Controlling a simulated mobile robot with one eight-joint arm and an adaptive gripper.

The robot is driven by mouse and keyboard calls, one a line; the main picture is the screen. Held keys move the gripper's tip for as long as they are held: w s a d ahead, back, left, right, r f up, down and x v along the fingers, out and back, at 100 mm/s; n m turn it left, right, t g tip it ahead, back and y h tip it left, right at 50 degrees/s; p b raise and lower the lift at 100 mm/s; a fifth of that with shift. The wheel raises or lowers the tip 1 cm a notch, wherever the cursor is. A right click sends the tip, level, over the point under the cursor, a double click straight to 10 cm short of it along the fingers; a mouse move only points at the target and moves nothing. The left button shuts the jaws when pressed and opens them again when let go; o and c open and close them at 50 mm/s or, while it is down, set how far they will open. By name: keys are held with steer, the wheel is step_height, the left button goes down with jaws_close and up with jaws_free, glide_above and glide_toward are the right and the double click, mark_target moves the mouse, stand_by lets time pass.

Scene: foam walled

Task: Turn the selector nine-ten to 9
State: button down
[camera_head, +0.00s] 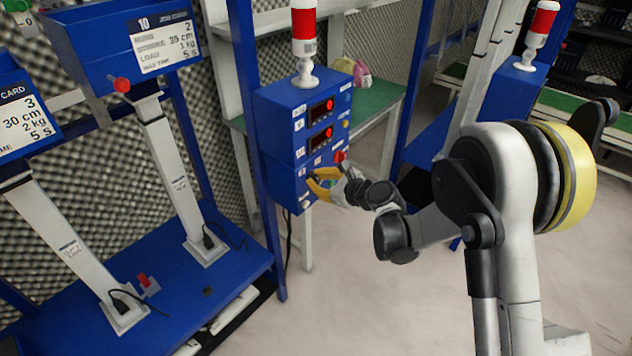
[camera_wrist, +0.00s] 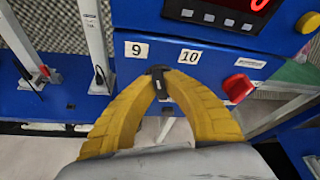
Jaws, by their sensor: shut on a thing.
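The selector nine-ten (camera_wrist: 159,80) is a small black knob on the blue control box, just below and between the labels 9 (camera_wrist: 136,49) and 10 (camera_wrist: 189,57). My gripper (camera_wrist: 160,85) has yellow fingers that close around the knob, so much of it is hidden and its exact pointing is hard to tell. In the head view my gripper (camera_head: 316,186) reaches the lower front of the blue box (camera_head: 276,150); the knob is hidden there.
A red knob (camera_wrist: 237,87) sits right of the fingers, with a yellow button (camera_wrist: 308,22) above it. Red displays (camera_head: 321,110) are higher on the box, under a red-white beacon (camera_head: 304,35). Blue stands (camera_head: 135,45) are at left. Pale floor (camera_head: 350,290) is clear.

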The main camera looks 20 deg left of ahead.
steer(key=shift+n+t+b, duration=0.3)
steer(key=shift+n+t, duration=0.1)
steer(key=shift+n, duration=0.1)
stand_by(0.3)
steer(key=c, duration=1.5)
jaws_free()
steer(key=shift+o, duration=0.2)
steer(key=v, duration=1.2)
